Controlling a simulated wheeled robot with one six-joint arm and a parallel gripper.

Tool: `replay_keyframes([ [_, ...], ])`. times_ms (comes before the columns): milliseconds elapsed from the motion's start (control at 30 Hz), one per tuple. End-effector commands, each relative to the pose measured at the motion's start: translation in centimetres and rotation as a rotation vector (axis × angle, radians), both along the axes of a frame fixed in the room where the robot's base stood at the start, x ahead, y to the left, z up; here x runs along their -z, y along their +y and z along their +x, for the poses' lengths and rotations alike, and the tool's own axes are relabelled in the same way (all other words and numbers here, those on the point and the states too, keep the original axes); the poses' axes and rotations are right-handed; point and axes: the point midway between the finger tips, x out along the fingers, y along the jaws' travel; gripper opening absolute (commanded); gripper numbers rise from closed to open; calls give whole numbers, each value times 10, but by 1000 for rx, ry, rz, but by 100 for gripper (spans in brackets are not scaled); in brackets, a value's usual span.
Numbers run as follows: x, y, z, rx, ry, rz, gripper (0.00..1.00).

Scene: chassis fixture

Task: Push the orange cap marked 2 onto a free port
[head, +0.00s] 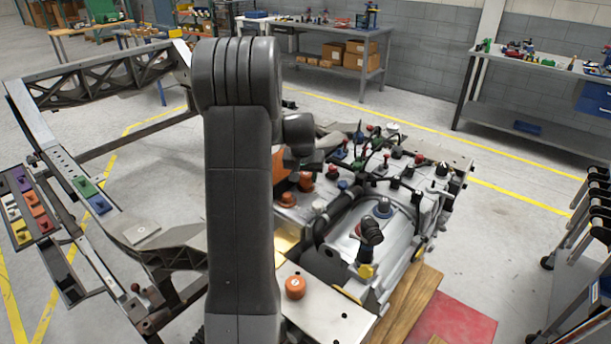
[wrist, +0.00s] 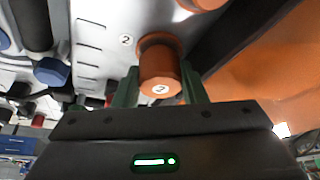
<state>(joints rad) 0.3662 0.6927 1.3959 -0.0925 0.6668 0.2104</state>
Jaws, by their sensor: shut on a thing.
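In the wrist view, my gripper (wrist: 167,85) has its green fingers closed on both sides of the orange cap marked 2 (wrist: 160,68). The cap's numbered face points at the camera, and its wider far rim is close to the pale engine surface (wrist: 98,62), beside a printed label 2 (wrist: 126,40). I cannot tell whether the cap touches a port, as the port beneath is hidden. Other orange caps stand on the engine (head: 288,199) and on a plate in front (head: 295,287).
Blue caps (wrist: 52,72) and a dark hose (wrist: 32,22) lie left in the wrist view. Another orange cap (wrist: 203,3) is at its top edge. Wiring with red and black plugs (head: 372,160) crowds the engine top. A coloured parts tray (head: 46,235) is at left.

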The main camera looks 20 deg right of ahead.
Motion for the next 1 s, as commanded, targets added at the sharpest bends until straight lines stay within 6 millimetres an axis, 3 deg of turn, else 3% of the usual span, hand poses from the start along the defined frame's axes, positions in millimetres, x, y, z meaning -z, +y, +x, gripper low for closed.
replay_keyframes([
  [600, 12, 0, 0, 0, 2, 1, 6],
  [633, 11, 0, 0, 0, 2, 1, 42],
  [733, 11, 0, 0, 0, 2, 1, 62],
  [1000, 10, 2, 1, -2, -2, 2, 63],
])
